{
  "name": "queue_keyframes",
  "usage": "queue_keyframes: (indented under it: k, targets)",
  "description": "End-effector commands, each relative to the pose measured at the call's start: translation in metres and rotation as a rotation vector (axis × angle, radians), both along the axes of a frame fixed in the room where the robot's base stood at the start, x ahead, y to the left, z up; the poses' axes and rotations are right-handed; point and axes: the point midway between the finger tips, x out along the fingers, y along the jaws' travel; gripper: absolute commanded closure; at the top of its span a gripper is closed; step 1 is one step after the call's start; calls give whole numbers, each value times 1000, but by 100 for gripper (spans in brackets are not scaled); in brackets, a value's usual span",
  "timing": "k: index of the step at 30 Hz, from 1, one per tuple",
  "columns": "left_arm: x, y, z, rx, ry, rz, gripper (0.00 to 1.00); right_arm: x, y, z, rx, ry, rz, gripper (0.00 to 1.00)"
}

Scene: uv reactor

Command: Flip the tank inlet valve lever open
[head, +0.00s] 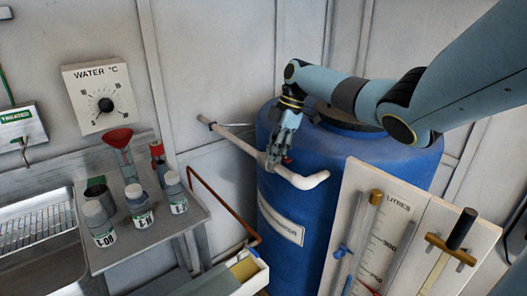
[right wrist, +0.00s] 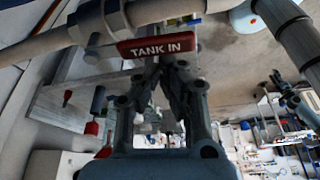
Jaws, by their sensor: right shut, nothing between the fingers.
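The red tank inlet lever (right wrist: 156,44), lettered TANK IN, shows in the right wrist view just beyond my fingertips, against a pale pipe (right wrist: 60,45). In the head view the pipe (head: 238,141) runs from the wall to the front of the blue tank (head: 285,200) and ends in a white elbow. Only a small red bit of the lever (head: 288,161) shows there beside my right gripper (head: 274,158). My right gripper is shut and empty, pointing down at the pipe. It also shows in the right wrist view (right wrist: 152,72). I cannot tell whether it touches the lever. My left gripper is not in view.
A board with a LITRES gauge (head: 390,240) stands in front of the tank. A small shelf (head: 150,232) with several bottles and a red funnel (head: 118,137) is at left, beside a sink (head: 40,262). A brown pipe (head: 222,205) runs below the white one.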

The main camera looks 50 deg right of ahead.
Motion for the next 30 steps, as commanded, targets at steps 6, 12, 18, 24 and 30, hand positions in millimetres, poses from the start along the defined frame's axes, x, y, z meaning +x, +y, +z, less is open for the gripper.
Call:
queue_keyframes:
  k: [6, 12, 18, 24, 30]
  targets:
    - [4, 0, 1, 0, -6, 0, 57, -5, -5, 0, -2, 1, -5, 100]
    - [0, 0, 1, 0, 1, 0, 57, -5, -6, -1, -1, 2, -6, 100]
    - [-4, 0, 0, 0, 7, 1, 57, -5, -6, -1, -1, 2, -6, 100]
    - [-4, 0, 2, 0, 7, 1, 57, -4, -4, 0, -1, 1, -6, 100]
    - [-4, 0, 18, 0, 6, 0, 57, 4, 21, 3, 2, 0, -8, 100]
